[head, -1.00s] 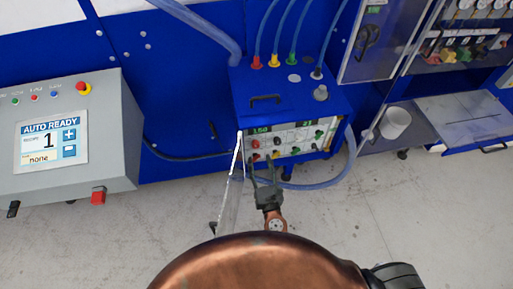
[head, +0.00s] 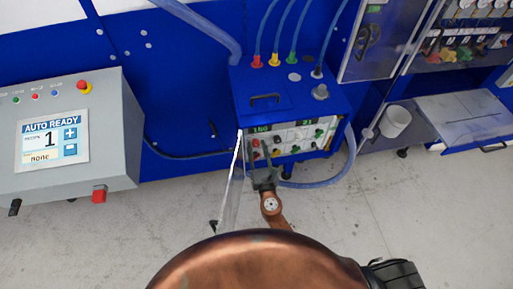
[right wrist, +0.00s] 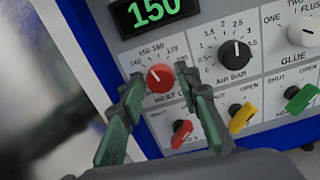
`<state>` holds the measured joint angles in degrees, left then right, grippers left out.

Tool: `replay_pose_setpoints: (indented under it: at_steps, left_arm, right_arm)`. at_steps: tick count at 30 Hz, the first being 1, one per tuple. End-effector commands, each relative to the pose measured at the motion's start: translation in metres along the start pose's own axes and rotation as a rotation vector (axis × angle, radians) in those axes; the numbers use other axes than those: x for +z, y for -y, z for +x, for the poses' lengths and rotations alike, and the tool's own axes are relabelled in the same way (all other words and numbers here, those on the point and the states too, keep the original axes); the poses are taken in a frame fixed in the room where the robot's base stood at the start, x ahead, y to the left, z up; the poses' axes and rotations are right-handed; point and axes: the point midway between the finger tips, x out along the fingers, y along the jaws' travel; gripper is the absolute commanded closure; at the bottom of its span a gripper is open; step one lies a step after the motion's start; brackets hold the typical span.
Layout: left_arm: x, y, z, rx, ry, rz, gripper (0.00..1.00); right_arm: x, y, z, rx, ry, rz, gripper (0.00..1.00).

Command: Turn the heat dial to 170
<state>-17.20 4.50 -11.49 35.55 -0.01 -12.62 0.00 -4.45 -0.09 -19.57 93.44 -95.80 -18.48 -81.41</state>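The red heat dial (right wrist: 160,78) is on the light panel of a blue machine (head: 290,95). Its white mark points up and left, near the 150 on the scale. My right gripper (right wrist: 163,92) is open, with one green finger on each side of the dial. A small gap seems to show between each fingertip and the dial. In the head view my right gripper (head: 262,160) is at the left part of the panel. My left gripper is not in view.
A black air dial (right wrist: 235,53) and a white glue dial (right wrist: 303,32) sit right of the heat dial. Red (right wrist: 181,132), yellow (right wrist: 241,118) and green (right wrist: 301,98) levers are below. A clear open door (head: 232,185) stands at the machine's left.

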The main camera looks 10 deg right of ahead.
Motion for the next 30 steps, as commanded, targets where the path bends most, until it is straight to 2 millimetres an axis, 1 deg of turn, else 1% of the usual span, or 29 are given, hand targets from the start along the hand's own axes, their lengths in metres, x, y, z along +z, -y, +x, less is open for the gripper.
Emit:
replay_pose_setpoints:
  at_steps: [1, 2, 12, 17, 23, 30]
  left_arm:
    - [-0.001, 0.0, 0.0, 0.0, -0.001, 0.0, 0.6]
    - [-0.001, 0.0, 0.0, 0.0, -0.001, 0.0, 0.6]
    - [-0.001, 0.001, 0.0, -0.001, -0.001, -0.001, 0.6]
    - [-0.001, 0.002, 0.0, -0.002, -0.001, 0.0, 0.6]
    - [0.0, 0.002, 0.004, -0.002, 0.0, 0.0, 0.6]
    - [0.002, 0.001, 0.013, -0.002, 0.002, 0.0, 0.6]
  right_arm:
    - [0.0, 0.0, 0.0, 0.0, 0.0, 0.0, 0.74]
    - [0.0, 0.0, 0.0, 0.0, 0.0, 0.0, 0.76]
    - [0.0, 0.0, 0.0, 0.0, 0.0, 0.0, 1.0]
    - [0.0, 0.0, 0.0, 0.0, 0.0, 0.006, 1.0]
    - [-0.001, 0.0, 0.0, 0.0, 0.0, 0.059, 1.0]
    - [-0.002, 0.0, 0.0, 0.001, 0.0, 0.219, 1.0]
